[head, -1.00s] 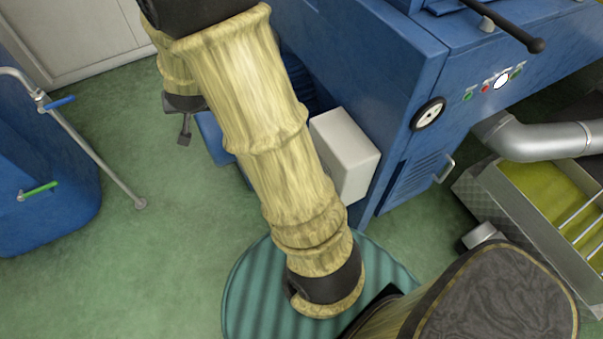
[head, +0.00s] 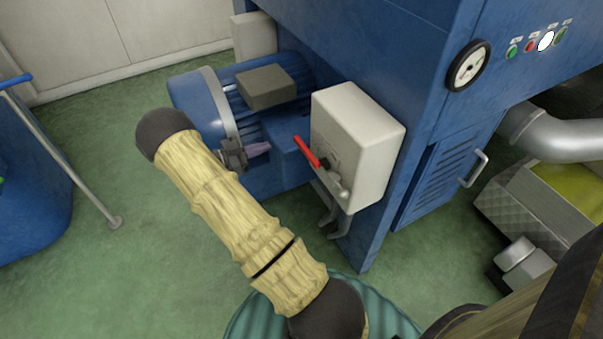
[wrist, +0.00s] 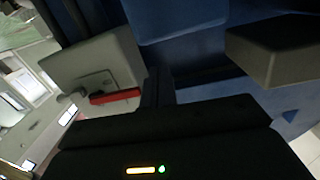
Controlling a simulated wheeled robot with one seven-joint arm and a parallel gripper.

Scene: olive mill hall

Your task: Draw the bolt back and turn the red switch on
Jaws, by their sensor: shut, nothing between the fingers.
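The switch box (head: 357,140) is pale grey and fixed to the side of the blue machine. Its red switch (head: 307,151) is a lever sloping up and left from a dark pivot. A silvery fitting (head: 340,187), seemingly the bolt, is low on the same face; its exact position is unclear. My gripper (head: 264,148) is shut and empty, left of the red lever and apart from it, its fingers pointing at the box. In the wrist view the box (wrist: 85,62) and red lever (wrist: 115,97) lie left of my fingers (wrist: 158,82).
A blue motor (head: 195,95) with a grey terminal box (head: 265,87) stands just behind my gripper; that terminal box also shows in the wrist view (wrist: 280,50). A gauge (head: 468,66) and panel buttons (head: 530,46) are at right. Green floor (head: 130,250) is open at left.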

